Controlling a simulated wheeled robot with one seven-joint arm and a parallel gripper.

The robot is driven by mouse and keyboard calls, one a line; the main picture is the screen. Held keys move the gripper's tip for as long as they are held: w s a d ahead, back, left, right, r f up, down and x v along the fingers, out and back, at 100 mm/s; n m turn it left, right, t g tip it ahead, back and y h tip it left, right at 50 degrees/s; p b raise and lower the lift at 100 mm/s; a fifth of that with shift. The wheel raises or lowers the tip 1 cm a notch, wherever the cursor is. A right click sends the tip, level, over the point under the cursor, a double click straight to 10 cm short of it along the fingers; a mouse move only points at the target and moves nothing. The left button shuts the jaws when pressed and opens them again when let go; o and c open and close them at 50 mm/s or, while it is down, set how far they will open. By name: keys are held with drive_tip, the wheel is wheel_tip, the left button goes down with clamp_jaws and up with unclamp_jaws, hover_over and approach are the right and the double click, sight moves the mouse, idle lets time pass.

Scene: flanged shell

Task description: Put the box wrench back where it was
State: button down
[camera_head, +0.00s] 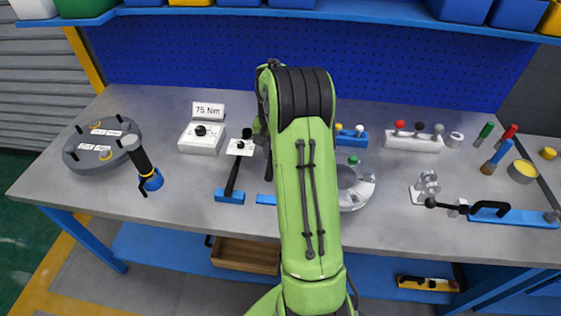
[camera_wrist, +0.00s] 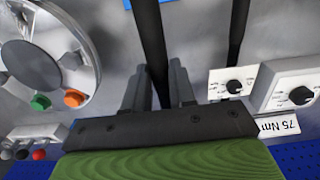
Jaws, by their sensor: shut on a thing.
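The box wrench (camera_wrist: 152,40) shows in the wrist view as a long black bar running up out of the picture between my fingers. My gripper (camera_wrist: 158,85) is shut on it. The far end of the wrench is out of view, near a blue block at the top edge. In the head view my green arm hides my gripper and most of the wrench. A small blue holder (camera_head: 266,199) shows just left of my arm. I cannot tell whether the wrench touches it.
A dial-headed torque wrench (camera_head: 233,175) stands close on the left, its blue base (camera_head: 229,197) beside the holder. The grey flanged shell (camera_head: 360,195) is right of my arm. A control box (camera_head: 202,138) with a 75 Nm sign (camera_head: 209,110) stands behind.

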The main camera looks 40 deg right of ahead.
drive_tip(key=shift+d+f, duration=0.2)
drive_tip(key=shift+f, duration=0.3)
wheel_tip(320, 180, down, 9)
drive_tip(key=shift+s+f+b, duration=0.1)
drive_tip(key=shift+f+b, duration=0.05)
drive_tip(key=shift+b, duration=0.85)
drive_tip(key=c, duration=0.9)
unclamp_jaws()
drive_tip(key=shift+c, duration=0.2)
